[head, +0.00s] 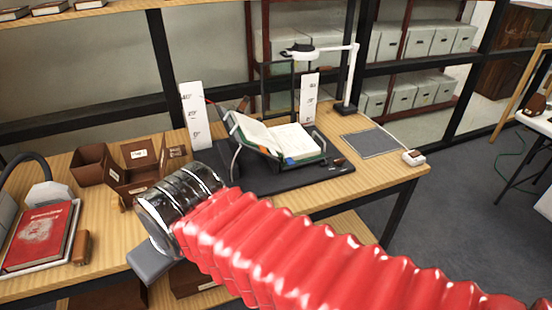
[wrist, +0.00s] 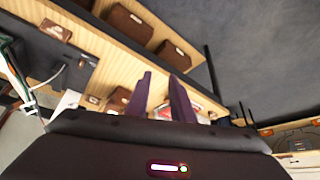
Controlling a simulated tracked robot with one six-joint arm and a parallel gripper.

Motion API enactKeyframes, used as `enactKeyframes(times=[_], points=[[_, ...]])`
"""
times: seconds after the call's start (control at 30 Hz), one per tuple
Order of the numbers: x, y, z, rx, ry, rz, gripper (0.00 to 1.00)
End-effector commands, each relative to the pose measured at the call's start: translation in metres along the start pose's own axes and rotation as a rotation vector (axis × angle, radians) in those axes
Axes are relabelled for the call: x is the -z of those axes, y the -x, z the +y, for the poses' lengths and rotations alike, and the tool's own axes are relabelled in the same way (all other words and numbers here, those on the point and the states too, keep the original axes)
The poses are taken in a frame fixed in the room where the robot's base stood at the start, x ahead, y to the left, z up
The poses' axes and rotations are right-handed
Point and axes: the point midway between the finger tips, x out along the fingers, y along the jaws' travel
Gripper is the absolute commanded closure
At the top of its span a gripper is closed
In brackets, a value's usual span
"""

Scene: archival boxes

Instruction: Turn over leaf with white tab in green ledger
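The green ledger (head: 322,152) lies open on a cradle on the dark mat in the head view, with cream pages showing.
A red book (head: 38,238) lies at the table's left. Brown open boxes (head: 128,175) stand left of the ledger. White scale boards (head: 194,115) and a white lamp stand (head: 348,75) rise behind it. A grey pad (head: 370,143) lies to the right.

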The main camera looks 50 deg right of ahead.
Motion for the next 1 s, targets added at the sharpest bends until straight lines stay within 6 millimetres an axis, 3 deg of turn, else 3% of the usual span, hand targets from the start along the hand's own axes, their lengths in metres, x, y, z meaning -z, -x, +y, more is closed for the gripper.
enactKeyframes(times=[0.27, 0.6, 0.8, 1.0], points=[[0.025, -0.022, 0.027, -0.069, 0.012, 0.052, 0.79], [0.079, -0.076, 0.133, -0.275, 0.117, 0.191, 0.79], [0.093, -0.104, 0.198, -0.383, 0.202, 0.256, 0.79], [0.093, -0.126, 0.259, -0.484, 0.293, 0.314, 0.79]])
